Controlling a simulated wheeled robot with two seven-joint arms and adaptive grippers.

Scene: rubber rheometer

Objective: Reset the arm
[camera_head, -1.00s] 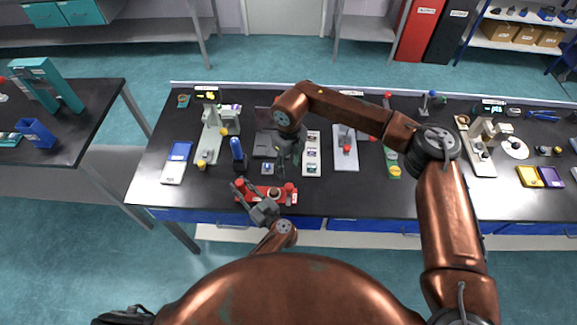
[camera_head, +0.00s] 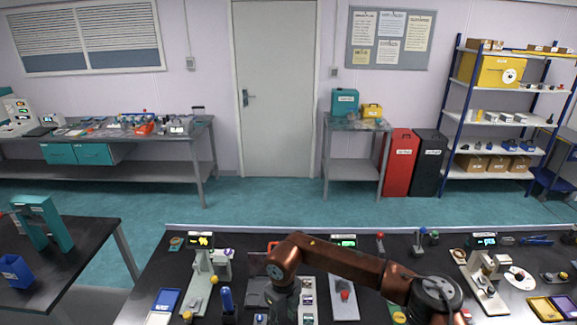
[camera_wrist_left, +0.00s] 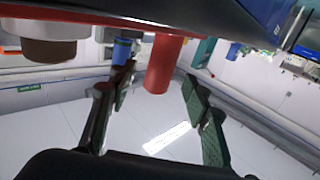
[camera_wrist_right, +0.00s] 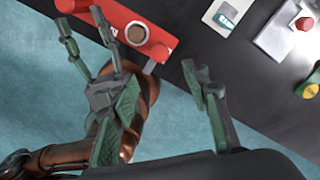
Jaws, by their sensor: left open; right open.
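My right arm (camera_head: 340,265) reaches in from the right over the workbench in the head view. Its gripper is mostly cut off by the bottom edge there. In the right wrist view my right gripper (camera_wrist_right: 160,80) is open and empty, above the bench's front edge. My left gripper (camera_wrist_right: 82,24) shows in that view beside a red fixture (camera_wrist_right: 118,16) with a round metal cup. In the left wrist view my left gripper (camera_wrist_left: 158,90) is open. A red cylinder (camera_wrist_left: 165,62) shows between its fingers; contact is not visible. My left arm is out of the head view.
The black workbench (camera_head: 385,245) carries several instruments, including a device with a lit display (camera_head: 200,242) and yellow and purple trays (camera_head: 545,308). A side table (camera_head: 75,255) with a teal stand is at left. Open floor (camera_head: 270,205) lies behind the bench.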

